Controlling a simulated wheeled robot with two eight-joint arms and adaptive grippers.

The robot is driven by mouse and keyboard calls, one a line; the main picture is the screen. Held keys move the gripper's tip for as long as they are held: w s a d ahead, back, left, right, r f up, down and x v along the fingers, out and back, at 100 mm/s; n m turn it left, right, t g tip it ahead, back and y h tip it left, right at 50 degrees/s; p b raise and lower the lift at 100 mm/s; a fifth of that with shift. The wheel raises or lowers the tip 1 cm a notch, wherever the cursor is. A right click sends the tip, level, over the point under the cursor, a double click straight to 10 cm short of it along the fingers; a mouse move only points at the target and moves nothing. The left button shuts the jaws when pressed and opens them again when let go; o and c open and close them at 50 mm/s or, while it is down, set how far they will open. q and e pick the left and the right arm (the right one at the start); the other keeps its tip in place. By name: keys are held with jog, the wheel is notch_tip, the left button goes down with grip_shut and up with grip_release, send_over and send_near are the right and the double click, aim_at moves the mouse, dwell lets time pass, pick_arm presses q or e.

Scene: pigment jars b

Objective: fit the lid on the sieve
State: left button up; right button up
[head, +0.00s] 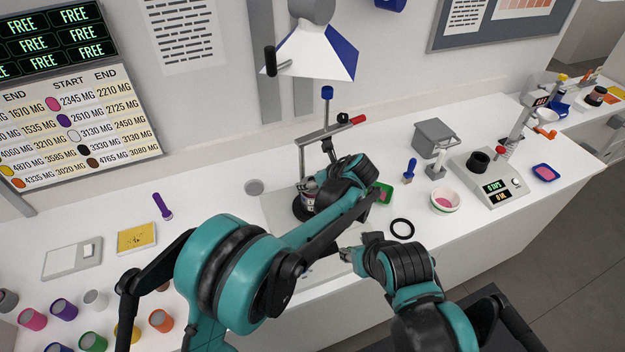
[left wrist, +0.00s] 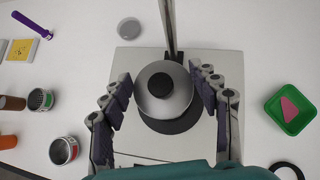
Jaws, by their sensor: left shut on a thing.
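A silver round lid (left wrist: 152,103) with a black knob sits between the two fingers of my left gripper (left wrist: 164,88) in the left wrist view. The fingers are closed on its sides. A dark round thing (left wrist: 176,126) shows just below the lid, perhaps the sieve or its base; the lid hides most of it, and I cannot tell whether they touch. In the head view my left gripper (head: 322,190) is over the stand's plate, partly hidden by its own arm. My right gripper (head: 345,254) is near the table's front edge, too small to read.
An upright post (left wrist: 169,30) rises behind the lid from a grey plate (left wrist: 128,62). A green tray (left wrist: 279,121) with a pink piece stands to the right. A grey disc (head: 254,187) and a black ring (head: 402,220) lie on the table. Several jars stand at the left.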

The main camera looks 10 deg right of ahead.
pick_arm(q)
jog(key=shift+f+b, duration=0.8)
jog(key=shift+f, duration=0.3)
jog(key=o, duration=1.2)
jog(key=shift+o, duration=0.2)
jog(key=shift+r, duration=0.1)
notch_tip(320, 180, up, 10)
jog(key=shift+f, duration=0.1)
